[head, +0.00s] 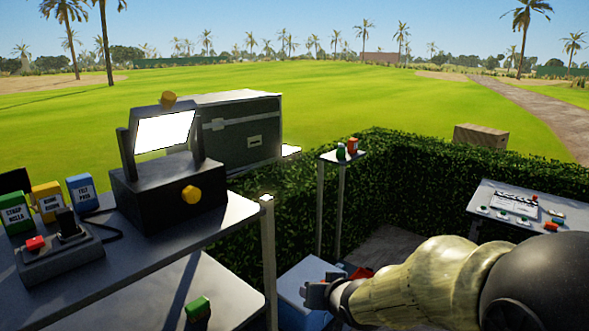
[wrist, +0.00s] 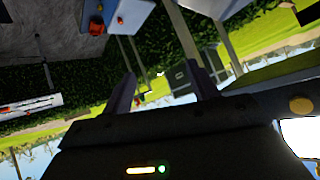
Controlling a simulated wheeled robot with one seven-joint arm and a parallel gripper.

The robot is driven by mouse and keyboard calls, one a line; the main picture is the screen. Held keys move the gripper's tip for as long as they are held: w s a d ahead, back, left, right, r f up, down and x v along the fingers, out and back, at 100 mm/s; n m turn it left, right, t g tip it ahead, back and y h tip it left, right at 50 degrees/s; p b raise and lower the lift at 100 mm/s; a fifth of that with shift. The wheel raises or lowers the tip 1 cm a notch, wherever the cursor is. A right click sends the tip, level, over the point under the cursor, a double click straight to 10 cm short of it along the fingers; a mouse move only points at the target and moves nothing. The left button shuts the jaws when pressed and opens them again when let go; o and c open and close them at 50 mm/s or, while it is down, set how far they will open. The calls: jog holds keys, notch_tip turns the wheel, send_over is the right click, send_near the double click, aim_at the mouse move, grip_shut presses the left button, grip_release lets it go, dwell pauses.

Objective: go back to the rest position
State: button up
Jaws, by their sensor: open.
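My gripper (head: 316,293) is at the end of my arm, low in the middle right of the head view. In the wrist view my gripper (wrist: 163,78) shows two dark fingers spread apart with nothing between them. It is open and empty. In the head view it is in front of a blue-white box (head: 300,279), and I cannot tell whether it touches it. The wrist view is strongly tilted.
A grey cart (head: 225,217) on the left carries a black device with a lit screen (head: 165,131), a joystick box (head: 60,256) and labelled boxes (head: 82,192). A small stand (head: 343,157) is behind. A side table (head: 490,200) is at right. A hedge (head: 420,165) closes the back.

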jog(key=s+d+f+g+h, duration=0.1)
jog(key=s+d+f+g, duration=0.2)
jog(key=s, duration=0.5)
jog(key=s+d+f+g+h, duration=0.2)
jog(key=s+d+f+g, duration=0.2)
jog(key=s+d+f, duration=0.2)
jog(key=shift+s+d+f+m, duration=0.15)
jog(key=shift+s+d+m, duration=0.25)
jog(key=shift+s, duration=0.7)
